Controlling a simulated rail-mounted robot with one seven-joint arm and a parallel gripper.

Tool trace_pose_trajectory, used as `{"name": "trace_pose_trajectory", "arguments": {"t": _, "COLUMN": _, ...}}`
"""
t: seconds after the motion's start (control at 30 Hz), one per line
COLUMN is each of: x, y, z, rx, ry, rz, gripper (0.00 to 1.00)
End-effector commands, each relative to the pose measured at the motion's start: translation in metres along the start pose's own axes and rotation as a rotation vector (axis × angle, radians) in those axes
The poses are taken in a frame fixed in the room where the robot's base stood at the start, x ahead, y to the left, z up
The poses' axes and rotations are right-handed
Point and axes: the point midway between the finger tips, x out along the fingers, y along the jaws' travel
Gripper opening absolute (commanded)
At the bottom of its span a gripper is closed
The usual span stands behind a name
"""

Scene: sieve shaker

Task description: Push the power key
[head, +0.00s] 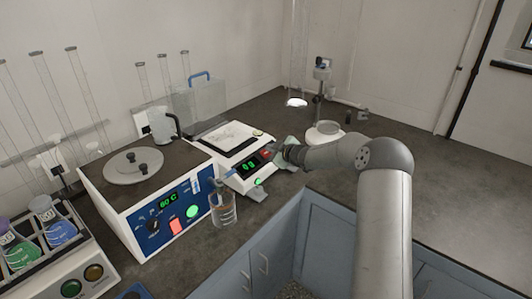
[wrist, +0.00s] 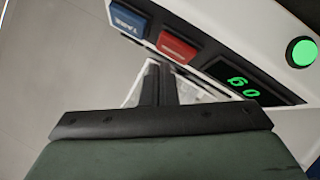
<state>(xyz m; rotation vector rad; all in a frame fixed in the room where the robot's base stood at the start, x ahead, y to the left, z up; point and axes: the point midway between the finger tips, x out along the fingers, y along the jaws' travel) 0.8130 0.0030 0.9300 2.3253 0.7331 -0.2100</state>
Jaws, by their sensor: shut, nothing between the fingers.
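A white bench instrument (head: 228,142) stands at the middle of the bench with a green-lit display (head: 250,164). In the wrist view its sloped panel has a blue key marked TARE (wrist: 128,20), a red key (wrist: 177,47), the display (wrist: 240,82) and a round green button (wrist: 301,52). The red key's lettering is too small to read. My gripper (wrist: 161,70) is shut and empty, its fingertips pointing at the panel just below the red key in the picture. In the head view my gripper (head: 279,153) is at the panel's right end. Contact cannot be told.
A heating bath (head: 150,205) reading 60 C stands to the left, with a clear bottle (head: 222,206) at its front right corner. A rack of coloured flasks (head: 45,260) is further left. A stand (head: 319,85) is behind. The bench on the right is clear.

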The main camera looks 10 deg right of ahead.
Motion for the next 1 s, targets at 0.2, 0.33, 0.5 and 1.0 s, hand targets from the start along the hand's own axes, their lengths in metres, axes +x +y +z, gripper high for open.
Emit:
{"name": "trace_pose_trajectory", "arguments": {"t": 0.2, "x": -0.014, "y": 0.012, "z": -0.012, "rx": -0.001, "ry": -0.001, "rz": 0.001, "gripper": 0.00}}
{"name": "trace_pose_trajectory", "arguments": {"t": 0.33, "x": -0.023, "y": 0.018, "z": -0.019, "rx": 0.000, "ry": 0.000, "rz": 0.001, "gripper": 0.00}}
{"name": "trace_pose_trajectory", "arguments": {"t": 0.5, "x": -0.035, "y": 0.028, "z": -0.028, "rx": -0.001, "ry": 0.000, "rz": 0.002, "gripper": 0.00}}
{"name": "trace_pose_trajectory", "arguments": {"t": 1.0, "x": -0.041, "y": 0.030, "z": -0.030, "rx": 0.000, "ry": 0.000, "rz": 0.000, "gripper": 0.00}}
